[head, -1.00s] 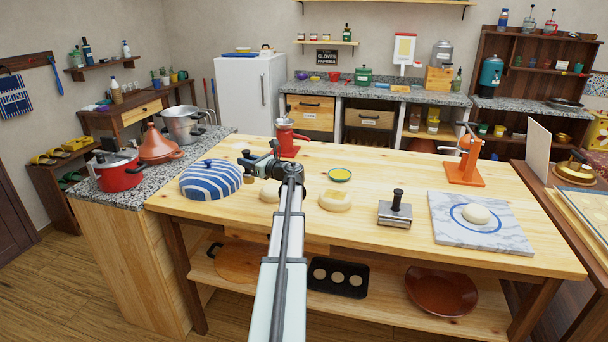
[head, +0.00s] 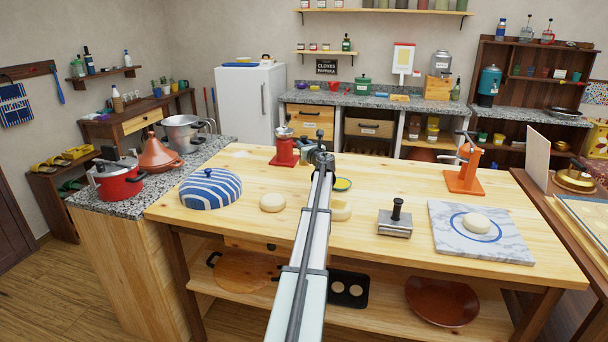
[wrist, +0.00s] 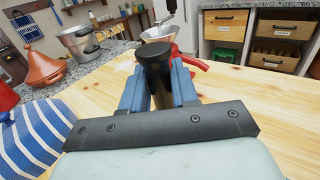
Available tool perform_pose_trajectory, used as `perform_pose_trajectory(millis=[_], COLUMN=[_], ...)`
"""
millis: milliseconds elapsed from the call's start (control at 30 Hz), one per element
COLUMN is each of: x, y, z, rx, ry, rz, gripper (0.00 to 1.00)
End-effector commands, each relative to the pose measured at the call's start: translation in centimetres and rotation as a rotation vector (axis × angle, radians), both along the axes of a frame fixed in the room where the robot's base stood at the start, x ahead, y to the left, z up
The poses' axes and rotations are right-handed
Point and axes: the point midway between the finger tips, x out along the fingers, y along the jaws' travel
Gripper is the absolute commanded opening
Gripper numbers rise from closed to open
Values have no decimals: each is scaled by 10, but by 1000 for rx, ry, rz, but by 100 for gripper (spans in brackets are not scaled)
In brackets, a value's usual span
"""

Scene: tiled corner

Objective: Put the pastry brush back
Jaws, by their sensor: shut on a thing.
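My gripper (wrist: 157,85) shows in the wrist view with its blue fingers shut on a dark, round-ended handle (wrist: 154,58), which I take to be the pastry brush. Its bristles are hidden. In the head view the gripper end (head: 318,150) is above the far part of the wooden worktable (head: 375,180), just right of the red grinder (head: 284,150); my own arm hides most of it and the held thing. A small green dish with yellow contents (head: 343,184) is just right of my arm, partly hidden.
A striped dome (head: 210,188) and a dough round (head: 272,202) are left of my arm. Another round (head: 341,210), a black-handled press (head: 396,219), a marble slab (head: 450,246) and an orange press (head: 465,172) are right. Bare wood lies between them.

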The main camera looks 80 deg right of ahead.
Motion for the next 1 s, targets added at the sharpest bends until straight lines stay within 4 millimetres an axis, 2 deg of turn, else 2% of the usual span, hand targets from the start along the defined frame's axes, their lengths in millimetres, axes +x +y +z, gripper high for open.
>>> perform_pose_trajectory(millis=[100,200,467,700,1000], x=[0,0,0,0,0], y=[0,1,0,0,1], z=[-23,-35,-51,-79,-83], rx=[2,1,1,1,-1], ry=[0,0,1,0,1], rz=[0,0,1,2,2], gripper=[0,0,0,0,0])
